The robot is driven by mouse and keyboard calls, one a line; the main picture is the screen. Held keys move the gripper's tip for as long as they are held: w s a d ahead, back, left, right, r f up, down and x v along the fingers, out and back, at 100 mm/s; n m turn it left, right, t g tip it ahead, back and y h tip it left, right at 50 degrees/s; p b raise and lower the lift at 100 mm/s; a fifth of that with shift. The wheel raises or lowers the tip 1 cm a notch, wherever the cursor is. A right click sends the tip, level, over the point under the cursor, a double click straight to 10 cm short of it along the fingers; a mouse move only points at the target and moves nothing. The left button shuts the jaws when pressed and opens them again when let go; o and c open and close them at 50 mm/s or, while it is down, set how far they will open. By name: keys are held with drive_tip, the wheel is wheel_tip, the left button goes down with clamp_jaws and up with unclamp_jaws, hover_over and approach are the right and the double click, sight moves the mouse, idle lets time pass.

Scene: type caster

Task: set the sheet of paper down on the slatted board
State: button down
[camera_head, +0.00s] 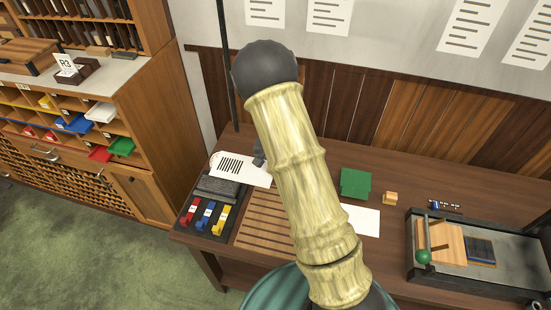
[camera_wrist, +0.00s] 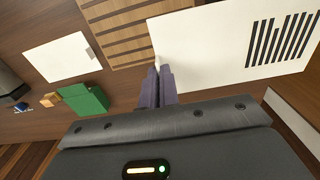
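The sheet of paper (camera_head: 238,170), white with a block of black bars, is at the back left of the table in the head view. In the wrist view the sheet (camera_wrist: 215,50) looks large and close. My gripper (camera_wrist: 158,72) has its two dark fingers close together at the sheet's corner, apparently pinching it. In the head view my gripper (camera_head: 259,155) is mostly hidden behind my arm. The slatted board (camera_head: 265,218) lies in front of the sheet, partly covered by my arm. In the wrist view the board (camera_wrist: 125,30) runs beside and beneath the sheet's edge.
A black tray (camera_head: 208,213) with red, blue and yellow pieces adjoins the board's left side. A blank white sheet (camera_head: 362,220), a green block (camera_head: 355,183) and a small wooden block (camera_head: 390,198) are right of my arm. A press-like device (camera_head: 470,255) stands farther right.

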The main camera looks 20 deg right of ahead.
drive_tip(key=n, duration=0.1)
drive_tip(key=f+n+p, duration=0.1)
drive_tip(key=n, duration=0.2)
drive_tip(key=shift+s+a+f+n, duration=0.15)
drive_tip(key=shift+a+f+n, duration=0.05)
drive_tip(key=shift+a+n, duration=0.1)
drive_tip(key=shift+f+n+p, duration=0.3)
drive_tip(key=shift+n, duration=0.4)
